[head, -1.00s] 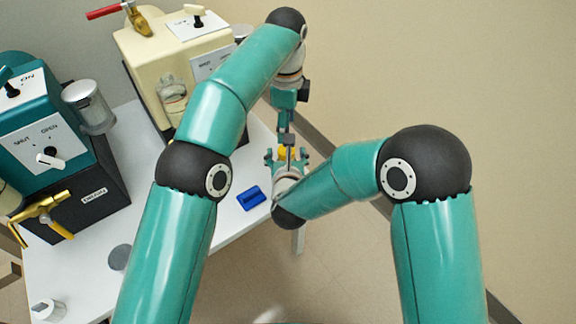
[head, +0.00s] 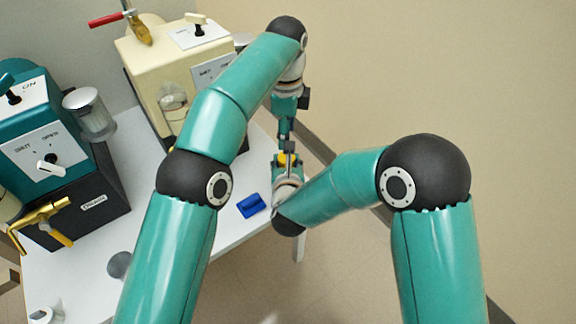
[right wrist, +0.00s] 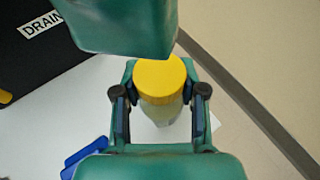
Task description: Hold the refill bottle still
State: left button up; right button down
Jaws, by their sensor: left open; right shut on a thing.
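The refill bottle has a yellow cap (right wrist: 160,80) and a pale, clear body (right wrist: 162,112) in the right wrist view. My right gripper (right wrist: 161,98) is shut on it, one finger on each side below the cap. In the head view my right gripper (head: 286,163) is near the table's right edge, and a bit of the yellow cap (head: 282,158) shows. My left gripper (head: 288,138) points down just above the bottle. It is open, though its fingers are small there; I cannot tell whether it touches the cap.
A blue block (head: 251,205) lies on the white table (head: 225,228) left of my right gripper. A cream machine (head: 150,62) stands behind my left arm, and a teal machine (head: 75,125) on a black base marked DRAIN (head: 75,205) is at left.

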pick_arm(q)
jog(key=shift+f, duration=4.05)
pick_arm(e)
jog(key=shift+s+f, duration=0.1)
pick_arm(q)
jog(key=c, duration=1)
jog(key=shift+r+n, duration=0.1)
jog(key=shift+n, duration=1.6)
jog(key=o, duration=1.3)
jog(key=shift+c, duration=0.2)
